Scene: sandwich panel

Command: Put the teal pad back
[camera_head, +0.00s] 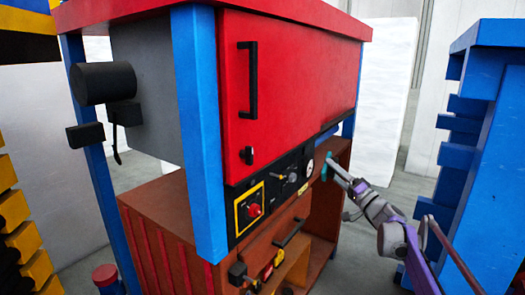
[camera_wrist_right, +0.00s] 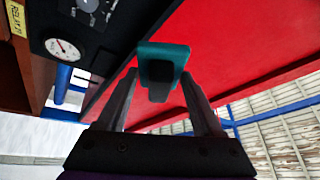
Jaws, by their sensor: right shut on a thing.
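The teal pad (camera_head: 326,167) is at the right end of the black control panel (camera_head: 262,203) in the head view. My right gripper (camera_head: 331,170) reaches it from the lower right. In the right wrist view the teal block (camera_wrist_right: 163,58), with a dark lower part, sits between the two fingertips of my right gripper (camera_wrist_right: 158,77). The gripper is shut on it. Behind it is the red surface (camera_wrist_right: 235,50); I cannot tell whether the pad touches anything there. My left gripper is not in view.
The red door (camera_head: 290,85) has a black handle (camera_head: 248,80). A round gauge shows on the panel in the right wrist view (camera_wrist_right: 62,49). A brown cabinet (camera_head: 160,215) is below. A blue rack (camera_head: 490,150) stands at the right, beyond my right arm.

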